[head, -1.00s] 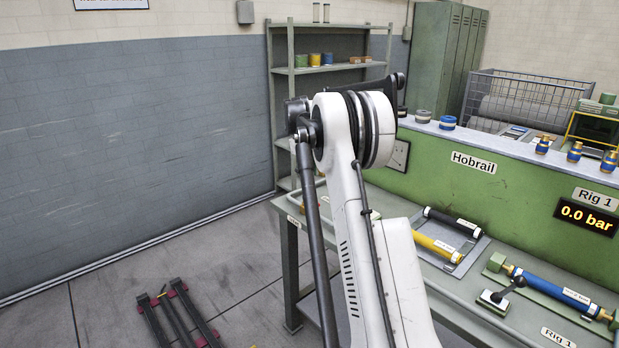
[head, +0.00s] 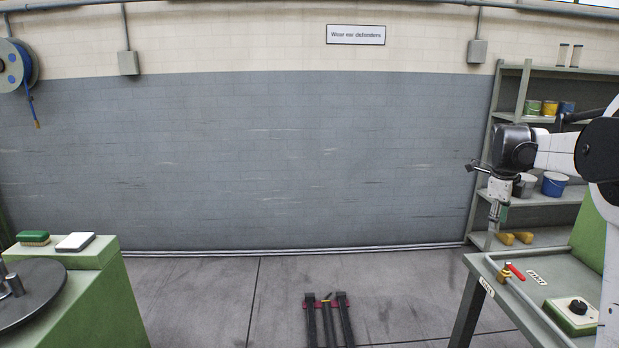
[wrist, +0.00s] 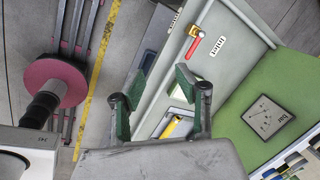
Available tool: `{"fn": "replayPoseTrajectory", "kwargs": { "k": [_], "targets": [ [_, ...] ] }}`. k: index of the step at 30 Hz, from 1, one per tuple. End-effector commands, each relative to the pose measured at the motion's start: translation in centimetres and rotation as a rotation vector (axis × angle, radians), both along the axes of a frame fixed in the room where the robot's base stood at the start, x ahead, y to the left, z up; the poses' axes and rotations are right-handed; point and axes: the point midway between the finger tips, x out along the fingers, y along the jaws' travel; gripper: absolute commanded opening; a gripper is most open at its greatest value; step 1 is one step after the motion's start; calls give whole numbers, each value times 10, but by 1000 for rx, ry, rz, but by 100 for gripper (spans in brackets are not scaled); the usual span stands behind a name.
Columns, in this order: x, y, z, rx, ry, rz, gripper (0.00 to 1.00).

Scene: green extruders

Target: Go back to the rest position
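My gripper (wrist: 160,85) shows in the wrist view with its two green-padded fingers spread apart and nothing between them. In the head view my gripper (head: 496,215) hangs at the end of my arm on the right, beside the left end of the bench, in front of the shelf. The gripper is small there, and part of my arm runs out of the picture on the right.
The green-grey bench (head: 520,292) carries a red-handled valve (head: 515,271). A shelf (head: 525,118) with tins stands behind. A dark rack (head: 328,318) lies on the floor. A green stand (head: 90,285) is at left.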

Motion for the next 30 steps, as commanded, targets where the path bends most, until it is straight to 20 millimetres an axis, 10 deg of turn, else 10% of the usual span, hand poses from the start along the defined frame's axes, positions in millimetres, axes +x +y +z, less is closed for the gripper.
{"fn": "replayPoseTrajectory", "kwargs": {
  "k": [15, 30],
  "targets": [
    [-98, 153, 55, -158, -4, 818, 32],
    [-222, 266, 42, -413, -2, 1570, 32]
  ]
}}
